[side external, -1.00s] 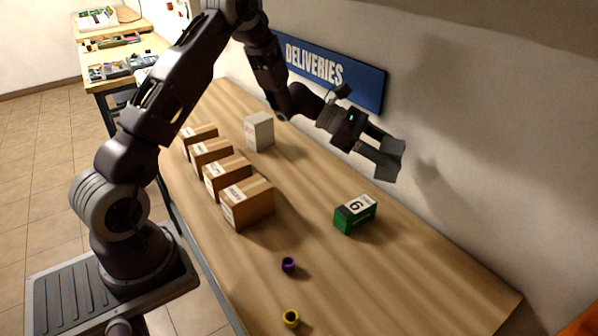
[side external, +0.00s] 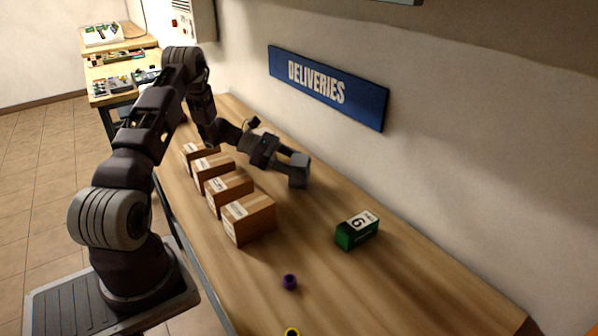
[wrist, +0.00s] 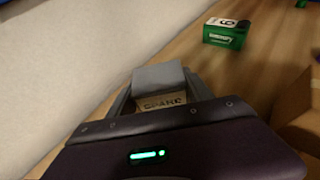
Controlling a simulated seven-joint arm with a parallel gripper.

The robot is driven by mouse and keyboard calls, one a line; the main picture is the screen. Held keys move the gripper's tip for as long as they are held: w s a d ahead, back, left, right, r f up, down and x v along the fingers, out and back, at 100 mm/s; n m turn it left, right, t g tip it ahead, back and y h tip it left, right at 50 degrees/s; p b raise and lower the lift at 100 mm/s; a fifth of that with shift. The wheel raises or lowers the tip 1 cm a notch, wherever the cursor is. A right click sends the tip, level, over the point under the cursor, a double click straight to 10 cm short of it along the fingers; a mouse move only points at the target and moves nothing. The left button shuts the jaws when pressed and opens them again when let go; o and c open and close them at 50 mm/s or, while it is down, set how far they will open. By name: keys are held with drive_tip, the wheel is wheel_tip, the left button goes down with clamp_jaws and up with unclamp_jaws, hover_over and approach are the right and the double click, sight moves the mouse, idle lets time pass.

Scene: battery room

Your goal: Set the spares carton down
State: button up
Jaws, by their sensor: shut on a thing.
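My gripper (side external: 298,170) is low over the tabletop, right of the row of brown cartons in the side external view. In the wrist view my gripper (wrist: 160,88) is shut on the spares carton (wrist: 160,103), a small tan box with printing that reads like "SPARE". The jaws hide most of the carton; in the side external view I cannot make it out. Whether its underside touches the table is hidden.
Several brown cartons (side external: 248,219) stand in a row along the near edge. A green box marked 6 (side external: 357,230) stands to the right, with a small purple ring-like item (side external: 290,282) nearer. The table (side external: 420,285) is bare around the green box. A DELIVERIES sign (side external: 328,88) hangs behind.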

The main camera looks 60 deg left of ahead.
drive_tip(key=shift+f, duration=0.7)
drive_tip(key=shift+f, duration=0.15)
drive_tip(key=o, duration=1.7)
drive_tip(key=shift+o, duration=0.2)
